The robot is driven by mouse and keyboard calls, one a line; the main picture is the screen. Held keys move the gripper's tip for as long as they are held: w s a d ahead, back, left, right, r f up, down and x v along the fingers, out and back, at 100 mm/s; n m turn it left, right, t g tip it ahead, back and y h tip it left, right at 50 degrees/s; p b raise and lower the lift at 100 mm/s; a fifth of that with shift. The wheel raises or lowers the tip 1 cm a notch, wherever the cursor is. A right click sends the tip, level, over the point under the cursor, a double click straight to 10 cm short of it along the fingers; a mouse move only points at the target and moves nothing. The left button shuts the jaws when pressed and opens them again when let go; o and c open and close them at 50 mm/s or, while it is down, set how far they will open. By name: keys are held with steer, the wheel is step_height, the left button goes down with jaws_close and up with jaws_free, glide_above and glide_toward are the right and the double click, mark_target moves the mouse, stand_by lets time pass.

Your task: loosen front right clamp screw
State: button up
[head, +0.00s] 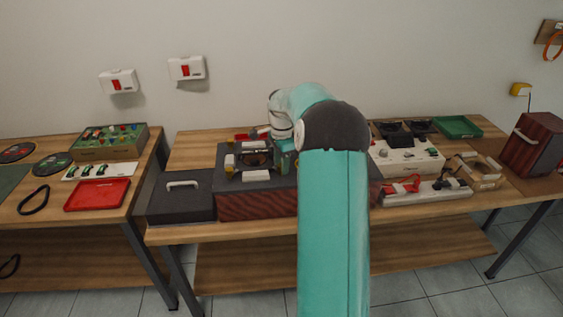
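A dark unit with a reddish wood front (256,204) stands on the middle table. On its top are a round dark part (256,158), a pale block at the front (256,176) and a small pale and yellow piece at the left (229,163). My arm comes up from the bottom, bends over and reaches down to the right part of the unit's top. My gripper (284,160) is there, close to the top surface. Its fingers are too small and hidden to read. I cannot make out the front right clamp screw; my arm covers that side.
A dark case with a pale handle (182,197) stands left of the unit. Right are a white box (406,160), a long pale holder with red parts (425,193), a green tray (458,127) and a wooden cabinet (534,143). A red tray (97,194) lies on the left table, across a gap.

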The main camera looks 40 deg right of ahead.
jaws_close()
steer(key=c, duration=0.8)
jaws_free()
steer(key=shift+n, duration=0.3)
steer(key=n, duration=0.8)
steer(key=shift+w+n, duration=0.1)
steer(key=shift+n, duration=0.3)
steer(key=n, duration=1.2)
steer(key=shift+n, duration=0.3)
